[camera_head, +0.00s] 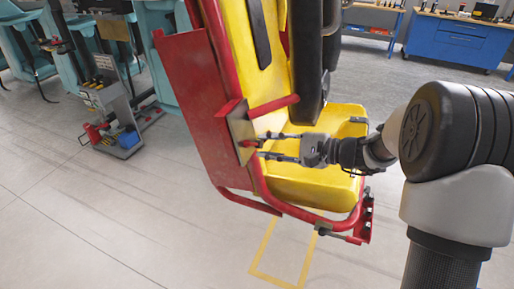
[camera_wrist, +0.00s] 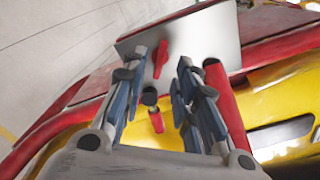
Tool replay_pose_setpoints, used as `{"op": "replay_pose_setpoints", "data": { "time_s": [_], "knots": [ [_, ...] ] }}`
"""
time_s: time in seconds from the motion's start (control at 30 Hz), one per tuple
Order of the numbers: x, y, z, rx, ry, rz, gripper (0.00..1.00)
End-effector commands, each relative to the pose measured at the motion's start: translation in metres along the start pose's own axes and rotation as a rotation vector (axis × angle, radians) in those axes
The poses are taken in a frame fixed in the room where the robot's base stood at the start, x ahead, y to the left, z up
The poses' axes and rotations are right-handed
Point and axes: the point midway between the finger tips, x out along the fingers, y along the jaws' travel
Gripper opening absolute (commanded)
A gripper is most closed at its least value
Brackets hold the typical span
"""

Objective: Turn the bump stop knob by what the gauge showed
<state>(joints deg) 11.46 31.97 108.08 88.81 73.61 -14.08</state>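A small red knob (camera_wrist: 160,58), shaped like a pointer, sits on a grey metal plate (camera_wrist: 214,31) on the seat's side. The plate also shows in the head view (camera_head: 240,128). A second red piece (camera_wrist: 156,121) with a black round end (camera_wrist: 149,97) lies nearer the wrist camera. No label shows which one is the bump stop knob. My gripper (camera_head: 264,146) is open, its two fingers pointing at the plate. In the wrist view the fingers stand on either side of the red knob, with gaps visible. Whether the fingertips touch the plate I cannot tell. No gauge reading is legible.
The yellow seat (camera_head: 312,185) with its red frame (camera_head: 192,95) surrounds the plate. A red bar (camera_head: 274,106) runs close above my fingers. A grey tool cart (camera_head: 115,115) stands at left. A blue workbench (camera_head: 455,40) is at back right. Floor at lower left is clear.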

Motion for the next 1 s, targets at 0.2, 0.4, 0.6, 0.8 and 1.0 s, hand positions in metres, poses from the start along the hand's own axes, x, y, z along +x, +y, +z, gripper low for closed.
{"op": "replay_pose_setpoints", "data": {
  "time_s": [0.2, 0.4, 0.6, 0.8, 1.0],
  "knots": [
    [0.032, 0.001, 0.0, -0.001, -0.001, 0.001, 0.28],
    [0.042, 0.0, 0.0, -0.001, 0.0, 0.0, 0.28],
    [0.042, 0.0, 0.0, 0.0, 0.0, 0.0, 0.28],
    [0.041, 0.0, 0.0, 0.0, 0.0, 0.0, 0.16],
    [0.041, 0.0, 0.0, 0.0, 0.0, 0.0, 0.03]
  ]
}}
